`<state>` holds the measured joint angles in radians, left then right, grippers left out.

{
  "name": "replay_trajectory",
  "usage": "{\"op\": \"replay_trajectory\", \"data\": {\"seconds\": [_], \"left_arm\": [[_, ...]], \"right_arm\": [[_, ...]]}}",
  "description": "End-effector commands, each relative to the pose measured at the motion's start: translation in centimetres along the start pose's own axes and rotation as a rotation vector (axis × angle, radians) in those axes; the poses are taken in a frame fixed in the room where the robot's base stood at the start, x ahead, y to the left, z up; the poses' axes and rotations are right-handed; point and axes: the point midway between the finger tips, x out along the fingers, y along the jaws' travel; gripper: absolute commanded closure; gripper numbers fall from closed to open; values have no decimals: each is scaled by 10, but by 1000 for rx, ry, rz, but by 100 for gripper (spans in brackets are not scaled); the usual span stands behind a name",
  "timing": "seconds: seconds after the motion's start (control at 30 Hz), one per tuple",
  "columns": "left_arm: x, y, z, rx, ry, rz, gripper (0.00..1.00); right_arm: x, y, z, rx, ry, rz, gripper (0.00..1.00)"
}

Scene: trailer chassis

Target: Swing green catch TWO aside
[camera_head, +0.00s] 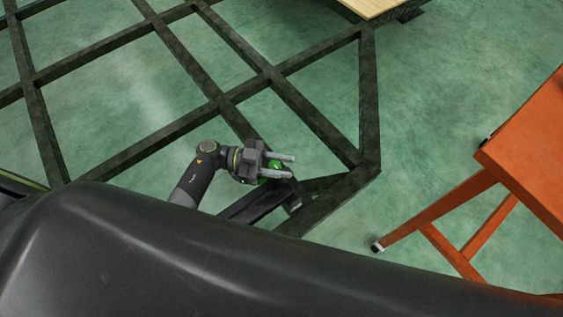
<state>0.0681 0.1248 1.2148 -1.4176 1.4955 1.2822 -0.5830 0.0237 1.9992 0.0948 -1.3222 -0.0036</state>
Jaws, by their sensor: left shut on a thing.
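The green catch (275,166) shows as a small bright green piece between the fingers of my left gripper (281,165). The gripper is shut on it, close to the dark chassis frame near its front corner. The fingers point right and hide part of the catch. A number on the catch cannot be read. My right gripper is not in the view.
The dark trailer chassis (368,100) spreads over the green floor (440,95) as a lattice of beams. An orange table (530,145) on wheels stands at the right. A pale wooden board (375,6) lies at the top. Open floor separates chassis and table.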

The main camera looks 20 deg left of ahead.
Motion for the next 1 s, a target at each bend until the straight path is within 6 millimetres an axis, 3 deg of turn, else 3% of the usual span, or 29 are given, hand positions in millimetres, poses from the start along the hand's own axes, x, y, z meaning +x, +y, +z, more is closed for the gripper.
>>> {"op": "replay_trajectory", "data": {"seconds": [0.23, 0.27, 0.43, 0.77, 1.0], "left_arm": [[0, 0, 0, 0, -1, 1, 93], [0, 0, 0, 0, -1, 1, 69], [0, 0, 0, -1, -1, 0, 49], [-4, 0, 1, -1, -2, -1, 49], [-45, 0, 2, -3, -7, -1, 49]], "right_arm": [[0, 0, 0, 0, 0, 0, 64], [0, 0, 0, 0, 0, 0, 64], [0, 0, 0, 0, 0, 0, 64], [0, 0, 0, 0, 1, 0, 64], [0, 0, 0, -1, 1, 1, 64]]}}
